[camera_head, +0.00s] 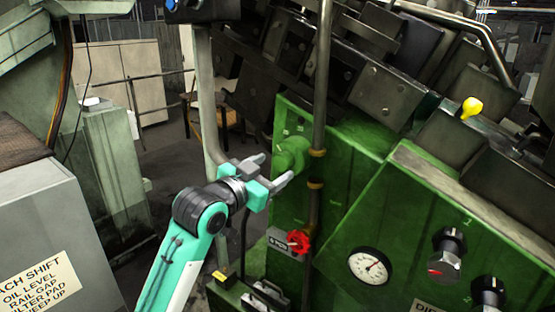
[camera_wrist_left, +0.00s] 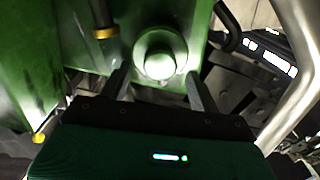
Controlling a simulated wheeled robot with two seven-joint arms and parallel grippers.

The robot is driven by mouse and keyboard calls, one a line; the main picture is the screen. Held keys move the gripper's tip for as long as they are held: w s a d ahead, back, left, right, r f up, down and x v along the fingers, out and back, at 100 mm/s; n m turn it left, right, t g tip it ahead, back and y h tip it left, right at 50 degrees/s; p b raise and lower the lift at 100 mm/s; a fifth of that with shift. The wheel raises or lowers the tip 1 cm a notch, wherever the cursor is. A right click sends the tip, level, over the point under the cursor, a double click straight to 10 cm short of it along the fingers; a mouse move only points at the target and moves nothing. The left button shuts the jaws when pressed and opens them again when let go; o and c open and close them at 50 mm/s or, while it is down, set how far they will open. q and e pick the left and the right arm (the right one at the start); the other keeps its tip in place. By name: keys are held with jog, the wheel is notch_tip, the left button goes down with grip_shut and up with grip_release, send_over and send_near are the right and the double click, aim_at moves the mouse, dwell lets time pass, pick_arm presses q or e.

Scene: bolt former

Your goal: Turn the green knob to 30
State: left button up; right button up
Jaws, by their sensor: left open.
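The green knob (camera_head: 291,153) stands out from the upper left of the green machine panel. In the left wrist view the knob (camera_wrist_left: 160,54) faces me as a round green end with a pale shine. My left gripper (camera_head: 276,168) is open just in front of the knob and slightly below it. In the left wrist view its two fingers (camera_wrist_left: 158,84) point toward the knob, one on each side of its lower part. I cannot tell whether they touch it. Marks near the knob are too small to read. My right gripper does not show.
A vertical pipe (camera_head: 320,85) with brass fittings runs close to the right of the knob. A red valve handle (camera_head: 298,241) sits below. A gauge (camera_head: 370,266) and a black knob (camera_head: 448,246) are on the right panel. A grey cabinet (camera_head: 45,230) stands at left.

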aim_at(290, 158)
pick_arm(q)
jog(key=shift+x, duration=1.05)
jog(key=shift+w+d, duration=0.3)
jog(key=c, duration=1)
jog(key=shift+o, duration=0.2)
